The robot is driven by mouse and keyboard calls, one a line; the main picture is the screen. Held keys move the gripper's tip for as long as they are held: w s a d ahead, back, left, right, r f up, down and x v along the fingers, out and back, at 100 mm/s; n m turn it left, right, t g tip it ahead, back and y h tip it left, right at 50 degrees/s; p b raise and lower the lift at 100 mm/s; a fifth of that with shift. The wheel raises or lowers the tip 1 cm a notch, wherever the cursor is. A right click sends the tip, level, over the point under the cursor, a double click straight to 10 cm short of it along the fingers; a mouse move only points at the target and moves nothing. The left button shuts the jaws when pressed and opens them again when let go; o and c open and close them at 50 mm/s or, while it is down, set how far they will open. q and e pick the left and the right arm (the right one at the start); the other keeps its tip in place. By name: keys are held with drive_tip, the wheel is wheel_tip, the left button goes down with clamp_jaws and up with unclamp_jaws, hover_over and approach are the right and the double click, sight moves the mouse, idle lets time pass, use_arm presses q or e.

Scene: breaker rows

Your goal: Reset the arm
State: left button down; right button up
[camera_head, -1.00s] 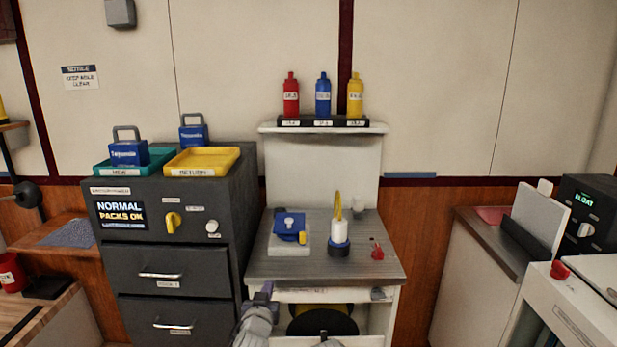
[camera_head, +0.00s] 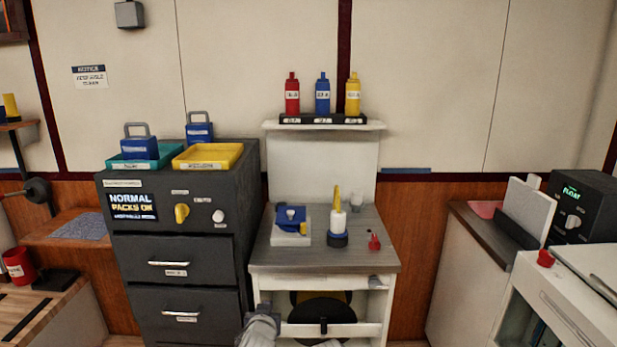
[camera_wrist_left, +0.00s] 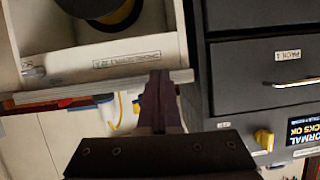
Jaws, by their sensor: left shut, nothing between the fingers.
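My left arm (camera_head: 262,331) enters at the bottom of the head view, in front of the white cabinet's lower left corner. In the left wrist view my left gripper (camera_wrist_left: 160,78) is dark, with its fingers together and nothing between them. Its tips appear over the white cabinet's edge (camera_wrist_left: 105,90); I cannot tell whether they touch it. The fingertips are not clear in the head view. A small pale piece at the bottom edge of the head view may be my other arm. My right gripper is not in view.
The grey drawer cabinet (camera_head: 180,255) stands left of the white cabinet, with trays on top. A pale counter (camera_head: 475,270) stands at right.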

use_arm(q)
drive_tip(key=s+d+f+m+g, duration=0.2)
drive_tip(key=s+f+g, duration=0.5)
drive_tip(key=s, duration=0.4)
drive_tip(key=s+d+f+m+g, duration=0.25)
drive_tip(key=s+f+g, duration=0.45)
drive_tip(key=s, duration=0.4)
wheel_tip(320, 180, up, 18)
drive_tip(key=p, duration=1.7)
drive_tip(key=shift+s+r+n+y+p, duration=0.15)
drive_tip(key=shift+s+n+y+p, duration=0.1)
drive_tip(key=shift+n+y+p, duration=0.15)
drive_tip(key=c, duration=1.6)
unclamp_jaws()
drive_tip(key=shift+d, duration=0.1)
